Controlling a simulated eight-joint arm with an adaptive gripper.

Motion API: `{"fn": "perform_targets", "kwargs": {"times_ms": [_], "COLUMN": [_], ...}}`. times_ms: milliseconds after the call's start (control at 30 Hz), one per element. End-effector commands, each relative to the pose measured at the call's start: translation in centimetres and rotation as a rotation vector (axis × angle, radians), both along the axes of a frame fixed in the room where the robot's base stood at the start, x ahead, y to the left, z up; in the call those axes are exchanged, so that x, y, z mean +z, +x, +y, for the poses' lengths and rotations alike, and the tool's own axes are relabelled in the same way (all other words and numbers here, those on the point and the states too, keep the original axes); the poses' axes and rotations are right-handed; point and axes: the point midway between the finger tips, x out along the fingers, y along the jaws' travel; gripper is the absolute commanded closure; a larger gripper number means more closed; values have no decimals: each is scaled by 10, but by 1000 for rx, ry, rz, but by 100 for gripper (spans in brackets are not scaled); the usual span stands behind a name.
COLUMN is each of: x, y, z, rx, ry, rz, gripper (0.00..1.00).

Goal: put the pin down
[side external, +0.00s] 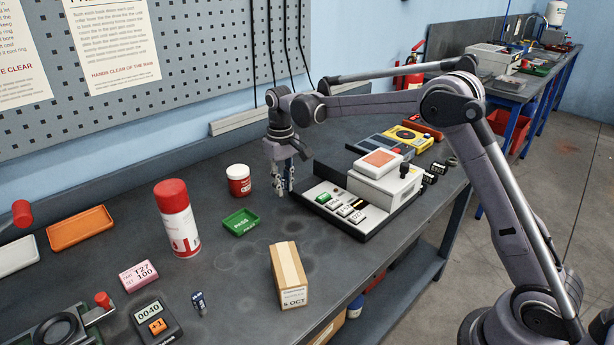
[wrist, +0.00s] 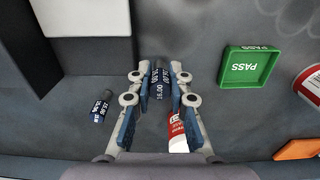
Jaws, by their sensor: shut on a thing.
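My gripper (side external: 285,190) points down over the bench, left of the black tray. In the wrist view its two fingers (wrist: 160,88) are shut on a dark pin (wrist: 159,78) with white figures on its label. Only part of this pin shows between the fingers; whether its lower end touches the bench I cannot tell. In the side view the fingers hide it. Another small dark cylinder (side external: 198,303) stands at the front in the side view.
The green PASS tray (side external: 241,222) is empty. A spray can (side external: 177,218), an orange tray (side external: 80,229) and a carton (side external: 288,277) stand around. Bench between green tray and black tray is clear.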

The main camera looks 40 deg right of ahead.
Motion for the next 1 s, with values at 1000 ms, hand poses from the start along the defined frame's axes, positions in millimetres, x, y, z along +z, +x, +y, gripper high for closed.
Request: {"fn": "perform_targets", "kwargs": {"times_ms": [1000], "x": [-20], "y": [0], "z": [0], "rx": [0], "ry": [0], "rz": [-1], "gripper": [72]}}
